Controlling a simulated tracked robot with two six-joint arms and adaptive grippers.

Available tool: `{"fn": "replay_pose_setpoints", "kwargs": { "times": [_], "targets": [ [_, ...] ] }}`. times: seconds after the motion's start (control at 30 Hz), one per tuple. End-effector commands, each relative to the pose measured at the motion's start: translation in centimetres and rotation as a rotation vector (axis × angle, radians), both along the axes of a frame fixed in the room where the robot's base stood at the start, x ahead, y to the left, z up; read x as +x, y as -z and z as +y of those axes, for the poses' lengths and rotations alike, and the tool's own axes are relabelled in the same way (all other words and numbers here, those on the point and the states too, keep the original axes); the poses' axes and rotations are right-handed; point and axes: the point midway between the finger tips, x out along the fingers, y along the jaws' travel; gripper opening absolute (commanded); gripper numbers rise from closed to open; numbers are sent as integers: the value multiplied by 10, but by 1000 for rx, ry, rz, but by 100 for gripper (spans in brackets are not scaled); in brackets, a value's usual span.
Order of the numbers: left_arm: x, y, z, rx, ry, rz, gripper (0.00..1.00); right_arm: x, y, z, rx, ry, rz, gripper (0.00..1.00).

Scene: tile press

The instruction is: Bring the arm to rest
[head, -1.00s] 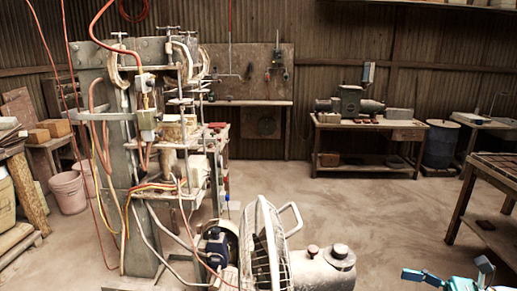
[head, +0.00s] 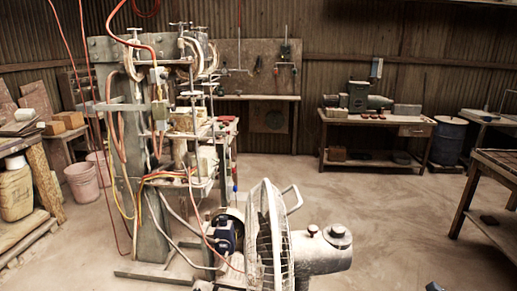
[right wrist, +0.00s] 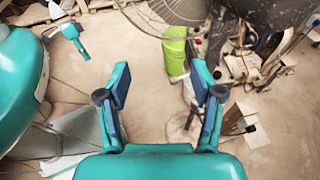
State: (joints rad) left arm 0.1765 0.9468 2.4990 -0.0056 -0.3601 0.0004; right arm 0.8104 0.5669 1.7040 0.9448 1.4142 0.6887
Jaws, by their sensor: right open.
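My right gripper (right wrist: 162,88) is open in the right wrist view, with its two teal fingers spread wide and nothing between them. It is above the dusty floor, apart from other things. In the head view only a small teal bit of my right arm (head: 434,287) shows at the bottom edge. My left gripper does not show in the head view.
A caged fan (head: 268,235) stands close in front of the tile press (head: 140,200). A workbench (head: 375,122) and blue drum (head: 448,141) stand at the back, a table (head: 497,165) at the right. In the right wrist view a green object (right wrist: 175,50) lies beyond the fingertips.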

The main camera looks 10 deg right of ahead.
Motion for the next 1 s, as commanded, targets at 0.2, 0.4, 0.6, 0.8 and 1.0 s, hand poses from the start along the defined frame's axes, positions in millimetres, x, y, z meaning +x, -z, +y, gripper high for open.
{"fn": "replay_pose_setpoints", "kwargs": {
  "times": [0.2,0.4,0.6,0.8,1.0],
  "targets": [
    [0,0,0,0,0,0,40,-20,90,64,-231,-182,60,66],
    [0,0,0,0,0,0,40,-82,195,131,-612,-577,-41,66],
    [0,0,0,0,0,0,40,-130,251,170,-921,-1005,-390,66],
    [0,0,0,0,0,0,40,-148,264,205,-1063,-1258,-779,66],
    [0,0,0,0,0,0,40,-152,263,224,-1097,-1325,-956,66]
  ]
}}
